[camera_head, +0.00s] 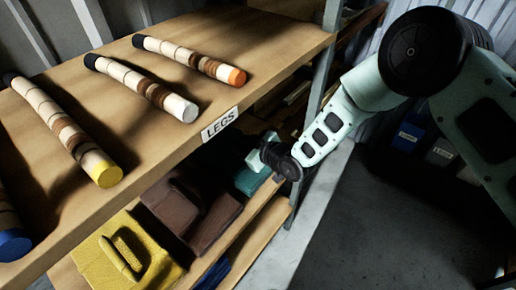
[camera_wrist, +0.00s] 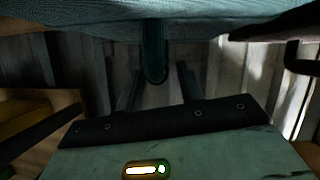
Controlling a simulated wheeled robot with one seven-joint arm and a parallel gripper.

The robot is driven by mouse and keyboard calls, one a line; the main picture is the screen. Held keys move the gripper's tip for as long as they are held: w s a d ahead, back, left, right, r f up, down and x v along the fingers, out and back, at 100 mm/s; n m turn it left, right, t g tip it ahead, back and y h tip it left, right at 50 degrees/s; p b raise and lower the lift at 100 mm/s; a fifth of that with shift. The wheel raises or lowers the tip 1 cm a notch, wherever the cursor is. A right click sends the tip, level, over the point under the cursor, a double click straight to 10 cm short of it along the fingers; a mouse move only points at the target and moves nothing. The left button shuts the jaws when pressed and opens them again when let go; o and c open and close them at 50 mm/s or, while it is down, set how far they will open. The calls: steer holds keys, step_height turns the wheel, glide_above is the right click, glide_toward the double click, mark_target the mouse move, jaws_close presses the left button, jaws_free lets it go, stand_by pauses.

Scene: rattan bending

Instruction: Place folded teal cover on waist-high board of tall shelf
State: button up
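The folded teal cover (camera_head: 256,182) lies at the right end of the shelf's lower board (camera_head: 262,206), partly hidden behind my gripper in the head view. In the wrist view the teal cover (camera_wrist: 95,15) fills the top edge, and its handle loop (camera_wrist: 154,55) points down toward my gripper (camera_wrist: 158,72). The two dark fingers stand apart, one on each side of the loop, with gaps between. My gripper looks open and empty. In the head view it is at the shelf's front right, and its fingers are hard to make out.
The upper board (camera_head: 230,50), labelled LEGS, carries several striped rattan legs with coloured ends. A metal upright (camera_head: 312,105) stands close to my gripper. Blue bins (camera_head: 408,136) stand behind.

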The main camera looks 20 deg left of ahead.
steer(key=b+v, duration=0.1)
steer(key=v, duration=0.9)
steer(key=shift+d+r, duration=0.15)
steer(key=shift+d, duration=0.1)
steer(key=shift+s, duration=0.1)
steer(key=s+d+r+m+g+h, duration=0.25)
steer(key=s+d+r+h, duration=0.3)
steer(key=d+r, duration=0.4)
steer(key=s+d+r+m+g+h, duration=0.2)
steer(key=s+d+r+h, duration=0.1)
steer(key=s+d, duration=0.4)
steer(key=s+d+r+m+g+h, duration=0.1)
steer(key=s+d+r+m+h, duration=0.2)
steer(key=s, duration=0.7)
steer(key=d+r, duration=0.2)
steer(key=d, duration=0.2)
steer(key=shift+d+r+g, duration=0.35)
